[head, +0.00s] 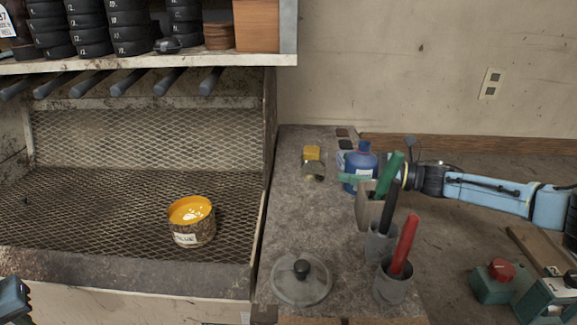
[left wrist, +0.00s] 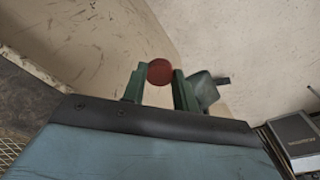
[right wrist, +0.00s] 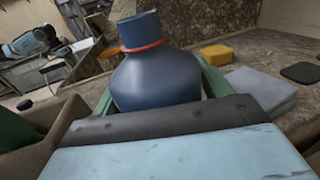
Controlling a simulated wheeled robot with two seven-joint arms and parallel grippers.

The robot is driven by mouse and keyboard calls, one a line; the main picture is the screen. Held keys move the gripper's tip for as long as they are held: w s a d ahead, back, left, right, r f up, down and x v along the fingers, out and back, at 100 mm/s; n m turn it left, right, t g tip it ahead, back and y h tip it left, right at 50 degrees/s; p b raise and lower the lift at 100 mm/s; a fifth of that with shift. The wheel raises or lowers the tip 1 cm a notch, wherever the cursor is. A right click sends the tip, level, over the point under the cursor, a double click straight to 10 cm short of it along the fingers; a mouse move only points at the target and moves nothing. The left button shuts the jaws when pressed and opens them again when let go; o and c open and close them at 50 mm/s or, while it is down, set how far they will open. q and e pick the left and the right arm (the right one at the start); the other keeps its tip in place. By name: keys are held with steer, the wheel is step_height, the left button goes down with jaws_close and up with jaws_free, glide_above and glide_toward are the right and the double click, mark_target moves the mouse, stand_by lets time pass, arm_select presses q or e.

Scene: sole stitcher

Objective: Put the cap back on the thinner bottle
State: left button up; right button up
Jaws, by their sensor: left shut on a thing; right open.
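The blue bottle (head: 359,163) stands upright at the back of the grey stone counter. In the right wrist view the blue bottle (right wrist: 158,75) has a narrow neck with an orange-red ring. My right gripper (head: 357,178) is around its body, with green fingers on both sides (right wrist: 157,85); it is open. My left gripper (left wrist: 158,82) is shut on a round dark red cap (left wrist: 160,71), held at the fingertips. The cap is well away from the bottle, as the bottle is not in the left wrist view.
Holders with green, black and red-handled (head: 404,246) tools stand in front of the bottle. A glass lid (head: 301,281) lies at the counter's front. A yellow block (head: 312,153) is left of the bottle. A yellow-rimmed tin (head: 192,222) sits on the mesh bench.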

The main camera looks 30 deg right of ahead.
steer(key=c, duration=0.9)
steer(key=shift+r, duration=0.15)
steer(key=shift+r+p, duration=0.4)
steer(key=shift+r, duration=4.45)
steer(key=o, duration=0.5)
steer(key=c, duration=0.7)
steer(key=shift+c, duration=0.2)
